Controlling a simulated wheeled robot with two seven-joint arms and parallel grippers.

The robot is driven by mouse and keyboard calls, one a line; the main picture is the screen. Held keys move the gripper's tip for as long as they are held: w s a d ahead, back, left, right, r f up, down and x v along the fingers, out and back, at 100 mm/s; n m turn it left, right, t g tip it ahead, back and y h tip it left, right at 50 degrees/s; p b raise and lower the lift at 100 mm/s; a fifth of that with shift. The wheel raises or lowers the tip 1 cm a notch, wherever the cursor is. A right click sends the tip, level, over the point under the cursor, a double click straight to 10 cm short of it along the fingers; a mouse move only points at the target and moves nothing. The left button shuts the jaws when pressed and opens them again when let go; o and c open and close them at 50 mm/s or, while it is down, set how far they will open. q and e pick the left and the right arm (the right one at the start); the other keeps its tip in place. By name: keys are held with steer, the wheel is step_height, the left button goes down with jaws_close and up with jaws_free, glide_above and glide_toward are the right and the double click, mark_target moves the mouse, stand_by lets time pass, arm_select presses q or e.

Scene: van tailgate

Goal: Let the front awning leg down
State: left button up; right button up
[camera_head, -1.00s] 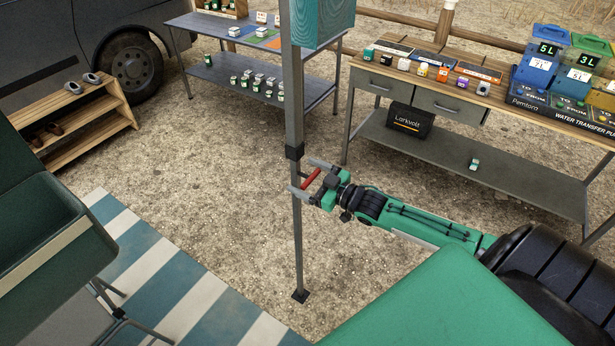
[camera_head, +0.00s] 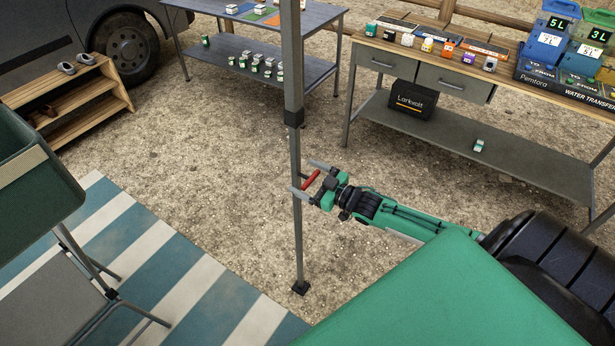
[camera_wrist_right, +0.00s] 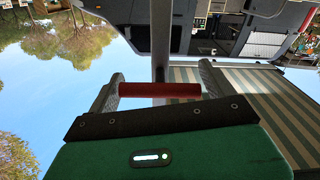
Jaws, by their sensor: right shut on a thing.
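The front awning leg (camera_head: 292,65) is a grey upright pole with a black collar (camera_head: 294,118). A thinner lower section (camera_head: 297,235) runs down from the collar to a dark square foot (camera_head: 300,287). I cannot tell if the foot touches the ground. My right gripper (camera_head: 305,178) is beside the lower section, well below the collar, shut on a red handle (camera_head: 312,180) that spans between its fingers. In the right wrist view the red handle (camera_wrist_right: 160,90) sits between both fingers, with the pole (camera_wrist_right: 160,45) behind it. My left gripper is out of view.
A striped mat (camera_head: 165,255) and a green chair (camera_head: 35,185) are at left, near a wooden shoe rack (camera_head: 85,98). A workbench (camera_head: 500,155) stands at right and a grey table (camera_head: 255,75) behind.

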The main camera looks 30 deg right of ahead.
steer(key=o, duration=1)
steer(key=shift+o, duration=1.2)
steer(key=shift+r, duration=0.1)
steer(key=shift+s+d, duration=0.25)
steer(key=shift+s, duration=0.3)
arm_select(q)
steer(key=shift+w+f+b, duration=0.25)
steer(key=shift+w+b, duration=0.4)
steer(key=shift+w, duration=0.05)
arm_select(e)
steer(key=v, duration=1.2)
steer(key=shift+s, duration=0.3)
steer(key=shift+d, duration=0.15)
